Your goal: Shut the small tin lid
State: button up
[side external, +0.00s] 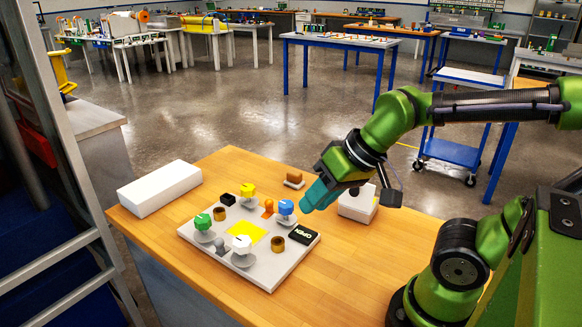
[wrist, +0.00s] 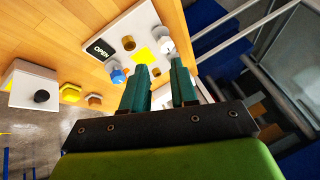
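I cannot pick out a tin or its lid for certain in either view. A white box (side external: 357,205) stands on the wooden table behind my gripper; in the wrist view the box (wrist: 25,80) shows a round black knob (wrist: 41,96) on one face. My gripper (side external: 306,205) is above the table, near the blue knob of a pale panel. In the wrist view its two teal fingers stand apart with nothing seen between them (wrist: 157,68), so it is open. The gripper hides part of the white box in the side view.
The pale panel (side external: 262,276) carries green (side external: 202,221), yellow (side external: 248,189), white (side external: 241,243) and blue (side external: 286,208) knobs and a black OPEN plate (side external: 304,234). The table's front right is clear.

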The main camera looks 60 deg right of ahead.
aim_at(352, 193)
jog(key=f+n+g, duration=0.1)
jog(key=f, duration=0.2)
jog(key=f+n+g+h, duration=0.1)
jog(key=f+g, duration=0.1)
jog(key=s+a+f+n+g+h, duration=0.1)
jog(key=f+n+g, duration=0.1)
jog(key=f, duration=0.1)
jog(key=shift+f, duration=0.35)
grip_shut()
jog(key=d+f+n+g+h, duration=0.1)
jog(key=d+f+n+h, duration=0.1)
jog(key=n+h, duration=0.2)
jog(key=d+f+n+g+h, duration=0.1)
jog(key=d+f+n+h, duration=0.1)
jog(key=n+h, duration=0.2)
jog(key=d+f+n+g+h, duration=0.1)
jog(key=d+f+n+h, duration=0.2)
jog(key=n+h, duration=0.1)
jog(key=shift+w+f+n+g+h, duration=0.1)
jog(key=shift+w+n+g+h, duration=0.2)
jog(key=shift+g+h, duration=0.15)
jog(key=w+d+r+n+t+h, duration=0.1)
jog(key=w+r+n+t+h, duration=0.2)
jog(key=w+n+h, duration=0.1)
jog(key=shift+n, duration=0.5)
jog(key=d, duration=0.9)
jog(key=d+f, duration=0.1)
jog(key=d, duration=0.4)
jog(key=shift+f, duration=0.1)
